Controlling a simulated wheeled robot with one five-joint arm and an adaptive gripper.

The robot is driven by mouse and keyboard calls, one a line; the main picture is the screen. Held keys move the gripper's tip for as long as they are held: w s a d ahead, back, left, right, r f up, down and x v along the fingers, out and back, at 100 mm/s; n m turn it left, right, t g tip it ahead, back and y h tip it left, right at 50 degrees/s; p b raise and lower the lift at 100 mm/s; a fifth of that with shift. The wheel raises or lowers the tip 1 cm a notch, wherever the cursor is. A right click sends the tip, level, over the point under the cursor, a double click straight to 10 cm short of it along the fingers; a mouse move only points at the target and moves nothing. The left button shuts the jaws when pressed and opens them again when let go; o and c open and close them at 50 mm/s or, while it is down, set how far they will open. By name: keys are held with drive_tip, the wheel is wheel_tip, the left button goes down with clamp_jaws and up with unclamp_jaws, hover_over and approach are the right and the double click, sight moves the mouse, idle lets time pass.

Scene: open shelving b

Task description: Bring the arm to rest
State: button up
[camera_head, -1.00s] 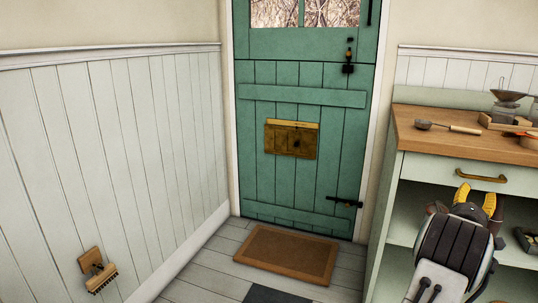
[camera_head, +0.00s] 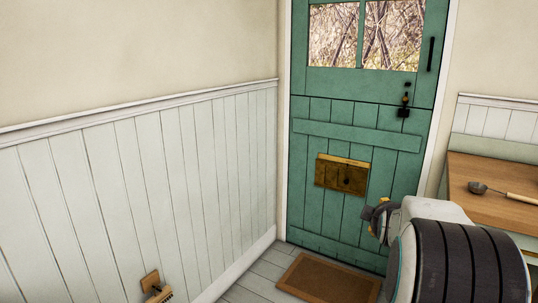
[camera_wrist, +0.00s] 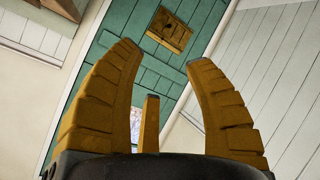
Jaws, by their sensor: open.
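My arm reaches across the lower right of the head view, in front of the green door (camera_head: 340,115) and the counter's left end. My gripper (camera_head: 372,218) is at its end, small and partly hidden by my own arm in that view. In the wrist view my gripper (camera_wrist: 160,60) shows yellow ribbed fingers spread wide, with nothing between them. Beyond the fingers the green door (camera_wrist: 150,75) appears tilted, with its brass plate (camera_wrist: 169,31). The fingers touch nothing that I can see.
A wooden counter (camera_head: 490,208) with a ladle (camera_head: 478,188) on it stands at the right, partly behind my arm. A brown doormat (camera_head: 325,280) lies before the door. A brush (camera_head: 158,294) is low at the left panelled wall (camera_head: 120,200). The floor between is clear.

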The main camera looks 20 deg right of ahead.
drive_tip(key=s+a+r+g+y+p, duration=0.1)
drive_tip(key=s+a+r+y+p, duration=0.15)
drive_tip(key=a, duration=0.45)
drive_tip(key=s+a+r+y+p, duration=0.15)
drive_tip(key=a+p, duration=0.25)
drive_tip(key=a, duration=0.4)
drive_tip(key=s+a+r+g+y+p, duration=0.1)
drive_tip(key=a+r+p, duration=0.2)
drive_tip(key=a, duration=0.4)
drive_tip(key=s+a+r+m+g+y+p, duration=0.1)
drive_tip(key=s+a+r+g+y+p, duration=0.2)
drive_tip(key=s+a+p, duration=0.4)
drive_tip(key=s+a, duration=0.5)
drive_tip(key=s, duration=0.4)
drive_tip(key=shift+a+r+g+p, duration=0.2)
drive_tip(key=shift+g+p, duration=0.1)
drive_tip(key=shift+g, duration=0.1)
